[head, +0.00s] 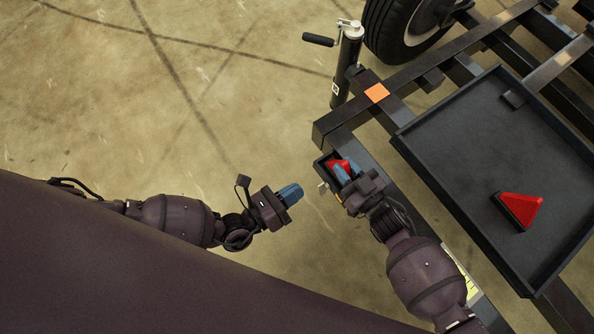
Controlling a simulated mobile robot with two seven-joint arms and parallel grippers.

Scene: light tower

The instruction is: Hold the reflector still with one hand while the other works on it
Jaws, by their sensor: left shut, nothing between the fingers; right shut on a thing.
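A red triangular reflector (337,164) sits at a dark bracket on the corner of the black trailer frame (334,133). My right gripper (343,174) is shut on this reflector, and its blue fingers and dark body hide part of it. My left gripper (299,190) is shut and empty, to the left of the reflector and apart from it, over the bare floor. A second red triangular reflector (522,208) with a dark base lies in the black tray (459,99) at the right.
A jack post (347,62) with a crank handle (318,39) stands behind the frame corner. A wheel (385,25) is at the top. An orange square (377,93) marks the frame beam. A small dark block (513,99) is in the tray. The floor at left is clear.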

